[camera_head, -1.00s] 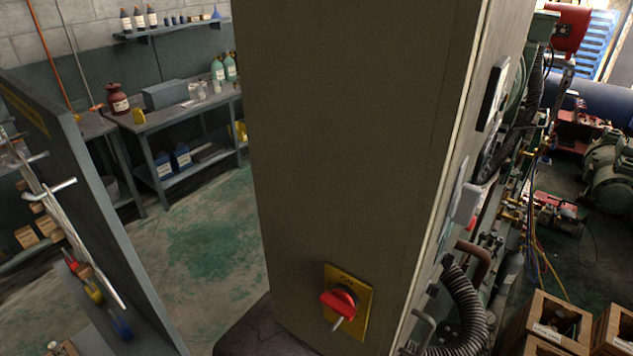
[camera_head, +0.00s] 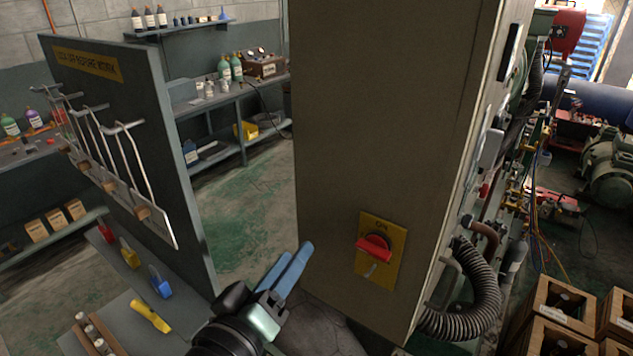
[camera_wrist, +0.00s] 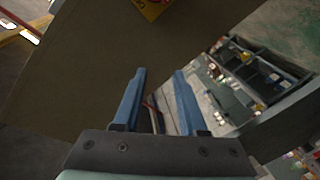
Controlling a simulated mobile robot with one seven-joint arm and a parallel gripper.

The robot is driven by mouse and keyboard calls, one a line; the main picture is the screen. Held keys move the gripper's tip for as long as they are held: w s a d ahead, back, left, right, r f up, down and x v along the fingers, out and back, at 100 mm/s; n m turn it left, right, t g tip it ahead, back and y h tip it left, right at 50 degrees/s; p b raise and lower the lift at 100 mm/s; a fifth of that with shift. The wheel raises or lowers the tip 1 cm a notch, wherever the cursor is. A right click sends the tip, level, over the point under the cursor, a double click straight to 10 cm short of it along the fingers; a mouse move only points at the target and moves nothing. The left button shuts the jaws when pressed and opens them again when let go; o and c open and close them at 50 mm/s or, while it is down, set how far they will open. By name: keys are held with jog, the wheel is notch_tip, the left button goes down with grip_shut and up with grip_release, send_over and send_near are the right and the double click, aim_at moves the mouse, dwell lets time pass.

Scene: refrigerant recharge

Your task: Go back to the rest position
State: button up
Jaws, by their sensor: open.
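My gripper (camera_head: 291,268) has two blue fingers and shows at the bottom middle of the head view, in front of the lower left part of a tall grey-brown cabinet (camera_head: 390,120). In the wrist view my gripper (camera_wrist: 158,72) has its fingers apart with nothing between them. The cabinet's face (camera_wrist: 90,60) fills much of that view. A red rotary switch on a yellow plate (camera_head: 380,250) sits low on the cabinet, to the right of my gripper and apart from it. The yellow plate's edge (camera_wrist: 152,8) also shows at the top of the wrist view.
A grey board (camera_head: 150,120) with wire hooks stands at the left. Below it, coloured padlocks (camera_head: 130,255) sit by a shelf. A workbench (camera_head: 235,105) stands behind. Hoses (camera_head: 475,305) and wooden crates (camera_head: 560,300) are at the right. Green floor (camera_head: 245,210) is open between board and cabinet.

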notch_tip(320, 180, up, 11)
jog(key=d+m+t+y+b, duration=0.1)
jog(key=m+t+y+b, duration=0.1)
jog(key=t+b, duration=0.15)
jog(key=s+d+r+m+t+y+b, duration=0.1)
jog(key=s+r+t, duration=0.3)
jog(key=r, duration=0.5)
jog(key=s+d+r+m+t+y+b, duration=0.1)
jog(key=s+r+t+y+b, duration=0.1)
jog(key=s+r, duration=0.5)
notch_tip(320, 180, up, 2)
jog(key=shift+d+r+t+y, duration=0.25)
jog(key=shift+t+y, duration=0.55)
jog(key=shift+t, duration=0.35)
jog(key=shift+o, duration=0.7)
jog(key=shift+s+a+f, duration=0.1)
